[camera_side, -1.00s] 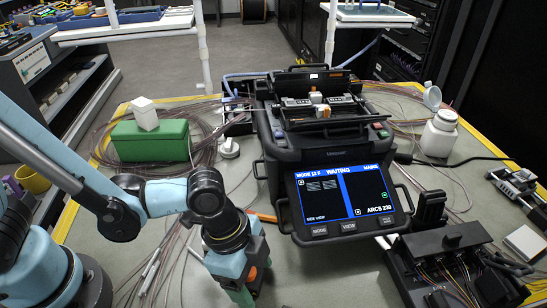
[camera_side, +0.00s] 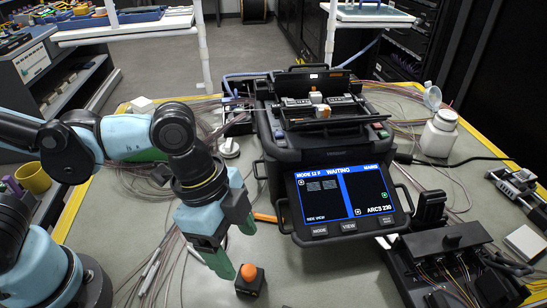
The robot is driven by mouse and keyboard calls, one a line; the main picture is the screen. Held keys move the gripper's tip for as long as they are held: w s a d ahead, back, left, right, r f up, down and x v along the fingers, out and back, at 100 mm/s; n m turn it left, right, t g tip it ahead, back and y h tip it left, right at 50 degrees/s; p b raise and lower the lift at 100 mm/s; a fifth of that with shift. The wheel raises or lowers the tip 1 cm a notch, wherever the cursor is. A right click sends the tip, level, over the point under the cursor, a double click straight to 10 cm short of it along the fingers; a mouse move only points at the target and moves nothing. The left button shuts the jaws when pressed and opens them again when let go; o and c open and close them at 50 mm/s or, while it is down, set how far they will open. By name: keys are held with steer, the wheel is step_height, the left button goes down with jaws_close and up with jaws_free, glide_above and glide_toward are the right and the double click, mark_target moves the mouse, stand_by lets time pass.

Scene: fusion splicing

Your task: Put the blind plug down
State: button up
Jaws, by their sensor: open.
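The blind plug, which I take to be the small dark block with an orange top (camera_side: 249,280), stands upright on the table near the front edge of the picture. My gripper (camera_side: 237,251) is open, with its green fingertips parted. It is up and to the left of the plug in the picture. Nothing shows between the fingers. One fingertip appears close beside the plug's orange top, but I cannot tell the exact gap. The plug's lower part is partly cut by shadow and the view.
The black fusion splicer (camera_side: 330,155) stands right of my gripper, its screen reading "WAITING". A black fibre box (camera_side: 440,255) is at the lower right, and a white bottle (camera_side: 439,133) behind it. Loose fibres and thin tubes (camera_side: 150,270) lie to the left.

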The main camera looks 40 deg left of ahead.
steer(key=w+a+r+n+t+y, duration=0.1)
steer(key=w+a+r+n+t, duration=0.1)
steer(key=a+n, duration=0.5)
steer(key=w+a+r+n+t+y, duration=0.2)
steer(key=w+a+n+t, duration=0.2)
steer(key=a, duration=0.9)
steer(key=n, duration=0.3)
steer(key=shift+w+a+r+n, duration=0.3)
